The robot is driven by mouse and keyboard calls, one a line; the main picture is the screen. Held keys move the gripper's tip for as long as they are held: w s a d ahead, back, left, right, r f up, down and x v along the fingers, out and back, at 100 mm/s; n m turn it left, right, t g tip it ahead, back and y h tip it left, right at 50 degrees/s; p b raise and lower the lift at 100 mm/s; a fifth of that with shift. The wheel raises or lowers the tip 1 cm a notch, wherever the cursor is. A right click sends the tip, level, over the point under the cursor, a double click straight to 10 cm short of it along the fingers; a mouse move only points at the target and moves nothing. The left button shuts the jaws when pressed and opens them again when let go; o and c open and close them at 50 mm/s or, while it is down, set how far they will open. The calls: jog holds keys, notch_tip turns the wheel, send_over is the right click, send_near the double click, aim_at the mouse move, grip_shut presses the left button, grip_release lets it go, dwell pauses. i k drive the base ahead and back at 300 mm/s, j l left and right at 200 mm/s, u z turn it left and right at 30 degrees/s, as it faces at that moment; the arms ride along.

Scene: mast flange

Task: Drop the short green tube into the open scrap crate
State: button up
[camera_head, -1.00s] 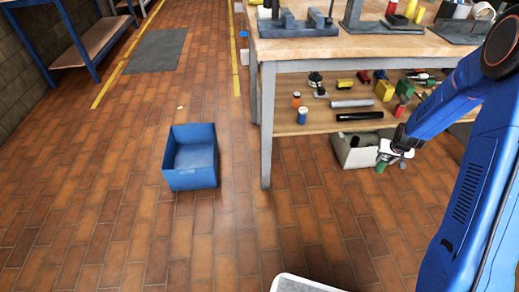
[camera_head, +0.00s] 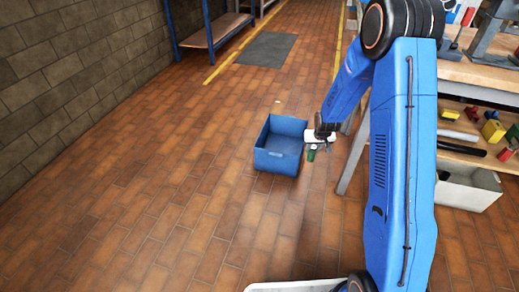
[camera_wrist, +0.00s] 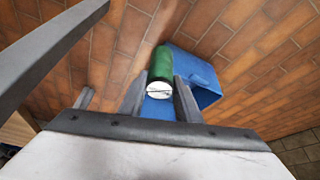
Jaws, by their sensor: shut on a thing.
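The short green tube (camera_wrist: 160,68) is held upright or nearly so between the two fingers of my gripper (camera_wrist: 160,98), its pale end toward the wrist camera. In the head view the green tube (camera_head: 311,154) hangs below my gripper (camera_head: 318,145), which is shut on it. The open blue crate (camera_head: 280,160) stands on the floor just left of my gripper in the head view and looks empty. In the wrist view the blue crate (camera_wrist: 205,78) lies beyond and to the right of the tube, partly hidden by the tube and fingers.
A workbench (camera_head: 478,78) with tools and a loaded lower shelf stands at the right, partly behind my arm. A pale bin (camera_head: 468,190) sits under it. A blue-framed rack (camera_head: 212,35) stands at the back left. The brick floor left of the crate is clear.

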aim_at(284, 150)
jog(key=i+l+u, duration=0.15)
jog(key=l, duration=0.2)
jog(key=i+l+u, duration=0.15)
jog(key=l, duration=0.2)
jog(key=i+l+u, duration=0.2)
jog(key=l, duration=0.2)
jog(key=l+u, duration=0.15)
jog(key=l, duration=0.5)
jog(key=i+l, duration=0.1)
jog(key=l, duration=0.15)
